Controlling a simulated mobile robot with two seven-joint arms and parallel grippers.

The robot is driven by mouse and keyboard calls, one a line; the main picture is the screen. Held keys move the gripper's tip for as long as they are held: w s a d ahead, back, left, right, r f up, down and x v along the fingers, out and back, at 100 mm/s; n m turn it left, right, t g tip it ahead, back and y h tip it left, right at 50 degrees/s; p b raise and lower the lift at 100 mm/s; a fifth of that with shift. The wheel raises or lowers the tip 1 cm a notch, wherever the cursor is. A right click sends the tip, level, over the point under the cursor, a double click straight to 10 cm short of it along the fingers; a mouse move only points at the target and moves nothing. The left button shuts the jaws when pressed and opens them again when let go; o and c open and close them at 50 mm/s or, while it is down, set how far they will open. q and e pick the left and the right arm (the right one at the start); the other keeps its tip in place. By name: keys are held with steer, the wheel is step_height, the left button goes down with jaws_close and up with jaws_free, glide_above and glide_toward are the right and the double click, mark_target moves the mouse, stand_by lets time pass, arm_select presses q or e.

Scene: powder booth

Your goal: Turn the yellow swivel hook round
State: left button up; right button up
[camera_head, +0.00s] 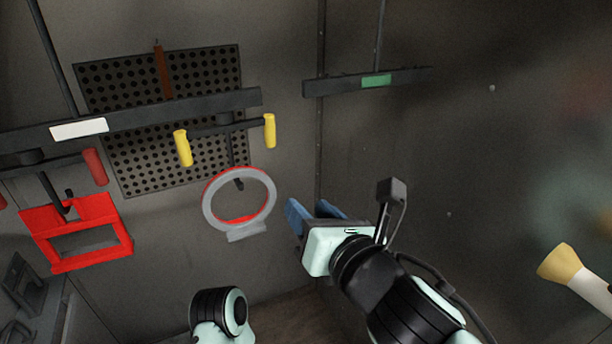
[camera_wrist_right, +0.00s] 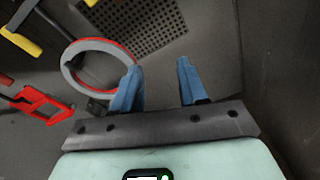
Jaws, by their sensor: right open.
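The yellow swivel hook (camera_head: 237,128) hangs under the left dark rail, a dark crossbar with a yellow grip at each end and a dark hook shank below its middle. Part of it shows at the upper left of the right wrist view, with a yellow grip (camera_wrist_right: 20,41). My right gripper (camera_head: 315,210) is open and empty, below and to the right of the hook and apart from it. Its blue fingers (camera_wrist_right: 160,85) show spread in the right wrist view with nothing between them. My left gripper is not in view; a rounded arm part shows at the bottom.
A grey ring with a red inner edge (camera_head: 208,212) is below the hook, left of my right gripper. A red-handled hook (camera_head: 95,167) and red frame (camera_head: 124,232) are at left. A perforated panel (camera_head: 110,85) is behind. A second rail (camera_head: 340,85) has a green label.

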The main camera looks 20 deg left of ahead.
mark_target(272, 138)
steer(key=s+d+r+n+t+y, duration=0.15)
steer(key=s+r+n, duration=0.3)
steer(key=r, duration=0.45)
steer(key=shift+m, duration=0.25)
steer(key=x, duration=0.7)
steer(key=shift+s+a+r, duration=0.2)
steer(key=shift+s, duration=0.1)
steer(key=p+x, duration=0.1)
steer(key=x, duration=0.2)
steer(key=shift+w+a+r, duration=0.1)
steer(key=shift+w+a, duration=0.1)
steer(key=shift+w, duration=0.05)
steer(key=shift+w+a, duration=0.4)
steer(key=shift+w, duration=0.05)
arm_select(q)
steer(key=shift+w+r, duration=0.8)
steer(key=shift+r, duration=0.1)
arm_select(e)
steer(key=shift+s, duration=0.1)
steer(key=c, duration=0.5)
